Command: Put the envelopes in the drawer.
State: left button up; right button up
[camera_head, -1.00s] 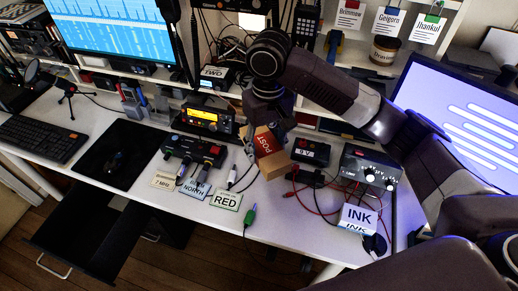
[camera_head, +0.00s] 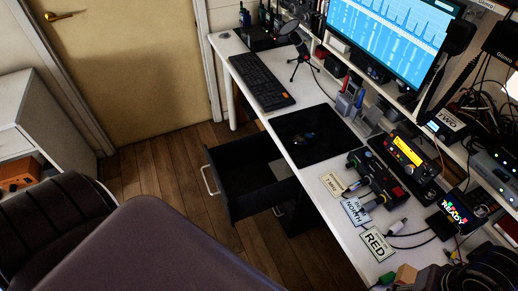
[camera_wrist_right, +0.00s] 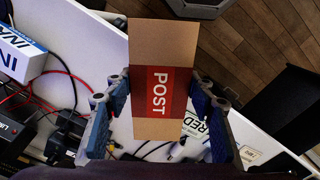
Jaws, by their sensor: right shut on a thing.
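The envelopes are a brown bundle with a red band reading POST (camera_wrist_right: 153,93), seen in the right wrist view. My right gripper (camera_wrist_right: 160,97) is shut on it, one blue-grey finger on each side, with the white desk behind. In the head view a small brown part of the bundle (camera_head: 405,274) shows at the bottom right edge; most of it is out of frame there. The black drawer (camera_head: 246,178) stands pulled open under the desk's near side, with a pale handle on its front. A pale grey patch shows inside it. My left gripper is not in view.
The white desk (camera_head: 334,204) carries a keyboard (camera_head: 262,82), a black mat (camera_head: 312,135), tag cards (camera_head: 376,244), and radio gear. Cables and an INK box (camera_wrist_right: 22,60) show in the right wrist view. The wooden floor (camera_head: 165,170) left of the drawer is clear.

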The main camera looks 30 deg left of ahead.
aim_at(244, 189)
jog(key=i+j+z, duration=0.1)
jog(key=j+z, duration=0.15)
jog(key=j, duration=1.45)
jog(key=j+z, duration=0.3)
jog(key=j, duration=1.35)
jog(key=k, duration=0.05)
